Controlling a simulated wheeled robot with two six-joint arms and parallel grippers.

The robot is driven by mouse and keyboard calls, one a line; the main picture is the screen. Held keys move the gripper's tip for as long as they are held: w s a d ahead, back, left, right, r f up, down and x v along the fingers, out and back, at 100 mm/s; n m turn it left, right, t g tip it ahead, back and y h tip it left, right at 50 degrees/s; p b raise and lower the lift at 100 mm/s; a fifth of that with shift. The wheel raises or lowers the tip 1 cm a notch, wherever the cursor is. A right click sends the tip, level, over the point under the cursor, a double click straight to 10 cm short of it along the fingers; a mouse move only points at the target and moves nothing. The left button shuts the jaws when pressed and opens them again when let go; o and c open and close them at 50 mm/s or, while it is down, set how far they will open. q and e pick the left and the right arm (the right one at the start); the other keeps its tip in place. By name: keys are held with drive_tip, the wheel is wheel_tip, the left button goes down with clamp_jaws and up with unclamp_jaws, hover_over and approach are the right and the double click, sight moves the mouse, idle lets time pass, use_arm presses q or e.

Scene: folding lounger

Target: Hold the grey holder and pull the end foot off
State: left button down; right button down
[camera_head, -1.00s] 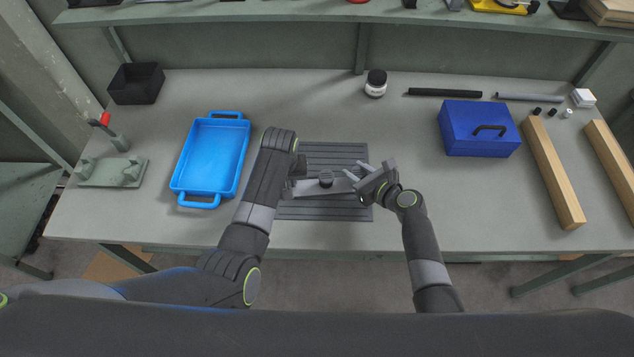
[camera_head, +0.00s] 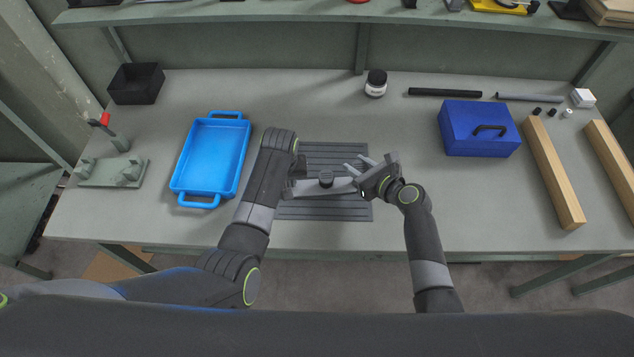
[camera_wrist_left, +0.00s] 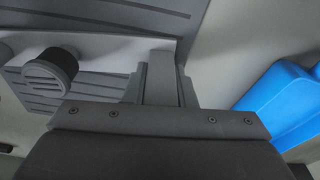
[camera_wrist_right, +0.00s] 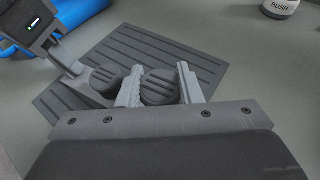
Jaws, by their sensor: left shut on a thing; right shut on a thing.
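The grey holder (camera_head: 313,187) is a flat light bar held just over the dark ribbed mat. A dark ribbed knob (camera_head: 326,179) stands on it; the knob also shows in the left wrist view (camera_wrist_left: 50,72). My left gripper (camera_head: 294,187) is shut on the holder's left end; its jaws show in the left wrist view (camera_wrist_left: 162,80). My right gripper (camera_head: 360,172) is at the holder's right end, shut on the end foot (camera_wrist_right: 158,88), a dark ribbed round piece between its fingers. The near finger hides whether foot and bar still touch.
The ribbed mat (camera_head: 335,152) lies beneath. A blue tray (camera_head: 176,186) is at left, close to my left arm. The table between mat and toolbox is clear.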

sight(358, 165)
use_arm(q)
drive_tip(key=shift+s+a+f, duration=0.1)
drive_tip(key=shift+s+f, duration=0.15)
drive_tip(key=shift+f, duration=0.05)
use_arm(e)
drive_tip(key=shift+r, duration=1.4)
use_arm(q)
drive_tip(key=c, duration=1.5)
unclamp_jaws()
drive_tip(key=o, duration=0.4)
drive_tip(key=shift+w, duration=0.25)
use_arm(e)
drive_tip(key=shift+w+f, duration=0.1)
use_arm(q)
drive_tip(key=shift+r, duration=0.1)
drive_tip(key=shift+r, duration=0.2)
use_arm(e)
drive_tip(key=shift+r, duration=0.2)
